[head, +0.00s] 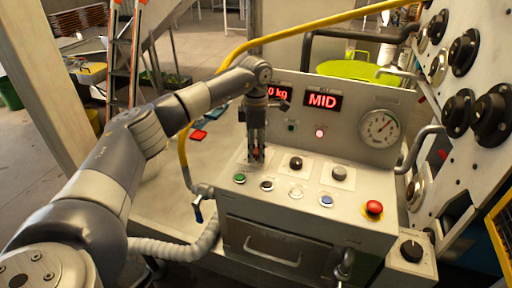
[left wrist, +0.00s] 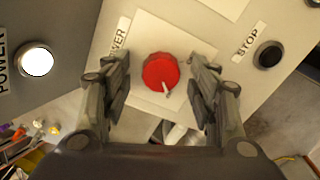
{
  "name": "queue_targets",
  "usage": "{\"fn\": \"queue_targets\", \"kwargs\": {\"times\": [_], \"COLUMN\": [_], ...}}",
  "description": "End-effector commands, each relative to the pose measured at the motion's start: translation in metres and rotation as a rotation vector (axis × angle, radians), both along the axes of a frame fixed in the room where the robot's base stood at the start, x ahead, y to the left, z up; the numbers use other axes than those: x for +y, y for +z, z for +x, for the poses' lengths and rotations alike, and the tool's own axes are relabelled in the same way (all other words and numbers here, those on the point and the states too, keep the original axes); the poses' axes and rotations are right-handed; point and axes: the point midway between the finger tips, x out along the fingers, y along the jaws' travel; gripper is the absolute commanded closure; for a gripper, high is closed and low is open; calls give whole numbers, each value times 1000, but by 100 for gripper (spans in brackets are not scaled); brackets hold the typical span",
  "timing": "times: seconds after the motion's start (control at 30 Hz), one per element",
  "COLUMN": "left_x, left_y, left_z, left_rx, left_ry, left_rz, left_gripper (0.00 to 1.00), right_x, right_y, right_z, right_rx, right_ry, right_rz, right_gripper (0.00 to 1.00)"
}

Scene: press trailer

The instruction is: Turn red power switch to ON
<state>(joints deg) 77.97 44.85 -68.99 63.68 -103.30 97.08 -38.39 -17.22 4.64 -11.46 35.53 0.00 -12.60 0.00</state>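The red power switch (left wrist: 161,70) is a round red knob on a pale plate in the left wrist view. Its white pointer is toward the lower edge of the knob. A partly cut-off label ending in "WER" is beside it. My left gripper (left wrist: 160,62) is open, with one finger on each side of the knob and a gap on both sides. In the head view my left gripper (head: 257,152) points down at the left part of the control panel (head: 320,172) and mostly hides the switch. My right gripper is not in view.
A white lamp (left wrist: 37,61) labelled POWER and a black STOP button (left wrist: 268,56) flank the switch. The panel also has black knobs, small buttons, a red mushroom button (head: 374,208) and a gauge (head: 379,128). A yellow hose (head: 183,155) runs at the panel's left side.

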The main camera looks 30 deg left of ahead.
Motion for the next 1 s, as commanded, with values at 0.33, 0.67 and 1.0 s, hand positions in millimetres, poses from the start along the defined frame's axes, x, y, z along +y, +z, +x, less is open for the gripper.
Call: {"fn": "queue_targets", "kwargs": {"times": [0.33,0.67,1.0], "left_x": [-1,0,0], "left_y": [22,91,120], "left_z": [1,1,0], "left_rx": [-3,-3,1], "left_ry": [0,1,0], "left_rz": [0,-1,-1], "left_gripper": [46,46,46], "right_x": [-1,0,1], "right_y": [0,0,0], "right_z": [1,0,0], "right_rx": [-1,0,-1], "right_ry": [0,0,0], "right_rz": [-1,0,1], "right_gripper": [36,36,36]}}
